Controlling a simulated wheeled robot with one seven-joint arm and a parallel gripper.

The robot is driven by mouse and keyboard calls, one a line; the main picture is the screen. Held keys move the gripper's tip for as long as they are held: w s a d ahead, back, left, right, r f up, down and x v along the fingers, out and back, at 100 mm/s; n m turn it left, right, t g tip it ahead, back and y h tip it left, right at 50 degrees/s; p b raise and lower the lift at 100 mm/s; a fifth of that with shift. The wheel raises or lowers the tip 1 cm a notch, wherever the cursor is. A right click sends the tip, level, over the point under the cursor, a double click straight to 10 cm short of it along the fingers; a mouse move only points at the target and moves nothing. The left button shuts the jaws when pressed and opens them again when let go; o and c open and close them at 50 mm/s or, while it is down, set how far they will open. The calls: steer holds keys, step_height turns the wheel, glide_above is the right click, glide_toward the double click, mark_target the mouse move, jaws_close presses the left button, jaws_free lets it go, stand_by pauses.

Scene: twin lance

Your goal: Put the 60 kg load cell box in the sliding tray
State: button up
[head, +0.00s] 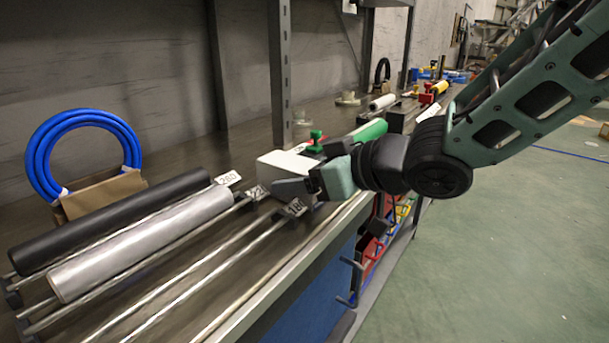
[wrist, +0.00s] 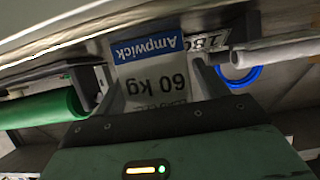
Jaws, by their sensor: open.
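The load cell box (wrist: 152,72) shows in the wrist view with an upside-down label reading "Ampwick" and "60 kg". In the head view a white box (head: 283,163) sits on the bench just beyond my gripper (head: 305,185), which partly hides it. In the wrist view my gripper (wrist: 150,76) is open, with one finger on each side of the labelled box. I cannot tell whether either finger touches it. I cannot make out the sliding tray for certain in either view.
A rack with a black roller (head: 115,218), a silver roller (head: 140,243) and bare rods lies left of my gripper. A blue hose coil (head: 40,150) stands behind it. A green cylinder (head: 370,131) is close by on the right. A shelf post (head: 280,75) rises behind. Floor is clear at right.

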steer(key=p+v, duration=0.1)
steer(key=v, duration=1.1)
steer(key=shift+p, duration=0.3)
step_height(320, 180, down, 8)
steer(key=s+d+m+g+h, duration=0.2)
steer(key=s+m+h, duration=0.1)
steer(key=h, duration=0.4)
steer(key=s+f+g+h, duration=0.1)
steer(key=s+f+g, duration=0.1)
steer(key=s, duration=0.5)
steer(key=s+f+g+h, duration=0.2)
steer(key=s+f+g, duration=0.1)
steer(key=s, duration=0.4)
steer(key=shift+s+d+f+g, duration=0.15)
steer(key=shift+d+f+g, duration=0.1)
steer(key=shift+d+g, duration=0.35)
steer(key=shift+a, duration=0.1)
